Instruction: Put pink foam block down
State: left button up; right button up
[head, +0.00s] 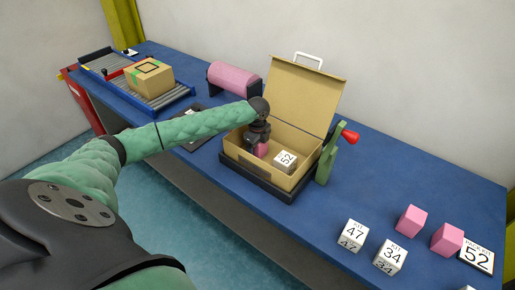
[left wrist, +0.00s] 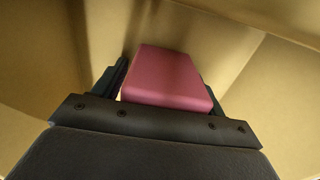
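A pink foam block (left wrist: 168,78) sits between the two fingers of my left gripper (left wrist: 165,85) in the left wrist view. The fingers flank it closely on both sides. In the head view my left gripper (head: 258,138) reaches down into the open cardboard box (head: 298,182), and a bit of the pink block (head: 262,150) shows below it. I cannot tell whether the block touches the box floor. A white cube marked 52 (head: 285,160) lies in the box, right of the gripper. My right gripper is not in view.
The box's raised lid (head: 305,95) stands behind the gripper. A green lever post with a red knob (head: 350,136) stands to the right. Two pink blocks (head: 411,221), white cubes (head: 352,235) and a 52 card (head: 477,255) lie at the front right. A closed carton (head: 150,79) sits on rollers.

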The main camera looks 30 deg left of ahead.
pick_arm(q)
jog(key=shift+o, duration=0.2)
jog(key=shift+r, duration=0.1)
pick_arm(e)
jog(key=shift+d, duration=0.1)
pick_arm(q)
jog(key=shift+r, duration=0.2)
notch_tip(320, 180, up, 2)
jog(key=shift+w+r+b, duration=0.1)
jog(key=shift+r+b, duration=0.1)
jog(key=shift+b, duration=0.45)
notch_tip(320, 180, up, 8)
jog(key=shift+r+b, duration=0.15)
jog(key=shift+b, duration=1)
jog(key=shift+r, duration=0.5)
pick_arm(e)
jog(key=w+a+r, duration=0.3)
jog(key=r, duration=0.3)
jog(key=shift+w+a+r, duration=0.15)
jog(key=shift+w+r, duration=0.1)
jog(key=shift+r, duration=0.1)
